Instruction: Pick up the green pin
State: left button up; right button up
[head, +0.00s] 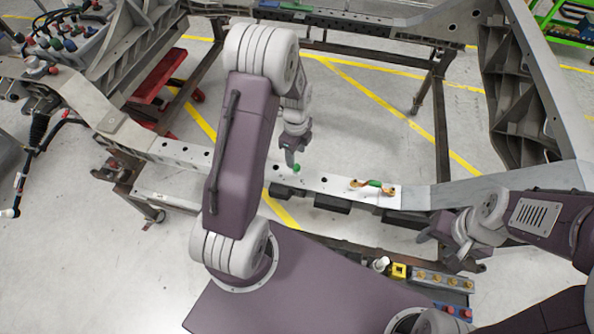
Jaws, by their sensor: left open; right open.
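A small green pin (296,168) shows on the near beam of the chassis frame (330,187). My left gripper (291,158) points down right over this pin, its fingertips close to or around it; I cannot tell whether they touch. My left gripper is open. A second green piece (374,183) lies on the same beam to the right, beside or across a copper-coloured part (388,190). My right gripper (428,233) is open and empty at the right, near the beam's near edge and away from both green pieces.
A rack of small coloured parts (440,281) stands below my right gripper. A fixture with several red and green knobs (62,40) is at the upper left. A red stand (160,85) is beside the frame. Floor shows free inside the frame.

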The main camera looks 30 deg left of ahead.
aim_at(296, 165)
pick_arm(q)
jog(key=shift+d+f, duration=0.2)
jog(key=shift+f, duration=0.75)
jog(key=shift+w+a+f, duration=0.1)
jog(key=shift+f, duration=0.05)
notch_tip(296, 165, down, 4)
jog(key=shift+a+f, duration=0.1)
jog(key=shift+f, duration=0.4)
grip_shut()
